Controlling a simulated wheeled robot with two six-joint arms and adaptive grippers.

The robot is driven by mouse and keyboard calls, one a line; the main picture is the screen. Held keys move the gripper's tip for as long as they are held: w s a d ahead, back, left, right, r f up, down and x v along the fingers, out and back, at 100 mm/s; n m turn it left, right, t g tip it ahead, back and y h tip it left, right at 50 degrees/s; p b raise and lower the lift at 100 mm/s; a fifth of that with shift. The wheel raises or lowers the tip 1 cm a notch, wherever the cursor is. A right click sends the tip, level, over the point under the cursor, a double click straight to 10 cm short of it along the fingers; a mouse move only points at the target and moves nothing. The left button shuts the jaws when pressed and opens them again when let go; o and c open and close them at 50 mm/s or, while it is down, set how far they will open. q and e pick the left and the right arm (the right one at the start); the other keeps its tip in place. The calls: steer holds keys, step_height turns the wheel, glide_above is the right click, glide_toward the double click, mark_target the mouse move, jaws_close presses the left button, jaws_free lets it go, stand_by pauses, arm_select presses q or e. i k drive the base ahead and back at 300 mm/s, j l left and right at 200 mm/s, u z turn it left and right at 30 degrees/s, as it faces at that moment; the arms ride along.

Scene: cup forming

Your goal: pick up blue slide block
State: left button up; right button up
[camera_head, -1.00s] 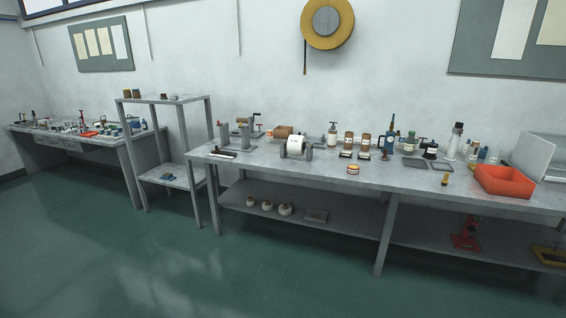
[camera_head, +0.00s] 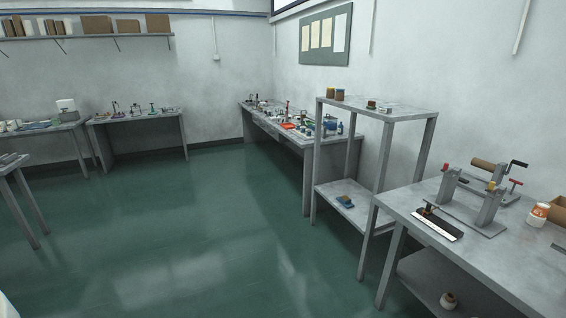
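Small blue items (camera_head: 331,124) also stand on the far bench behind the rack, too small to identify. Neither of my grippers is in view.
A grey workbench (camera_head: 400,205) with a roller-and-crank device (camera_head: 485,190) stands at the right, close by. The long bench (camera_head: 290,138) runs behind the rack. More tables (camera_head: 140,118) line the far left. The green floor (camera_head: 190,240) in the middle is clear.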

mark_target(345, 200)
steer(key=i+j, duration=0.1)
steer(key=i, duration=0.7)
steer(key=i+j, duration=0.15)
steer(key=i, duration=0.65)
steer(key=i+j, duration=0.1)
steer(key=i, duration=0.7)
steer(key=i+j+z, duration=0.1)
steer(key=i+z, duration=0.25)
steer(key=i, duration=0.25)
steer(key=i+j+z, duration=0.35)
steer(key=i, duration=0.2)
steer(key=i+j+z, duration=0.4)
steer(key=i, duration=0.15)
steer(key=i+j+z, duration=0.7)
steer(key=j+z, duration=0.2)
steer(key=i+j+z, duration=0.15)
steer(key=j+z, duration=0.15)
steer(key=j, duration=0.15)
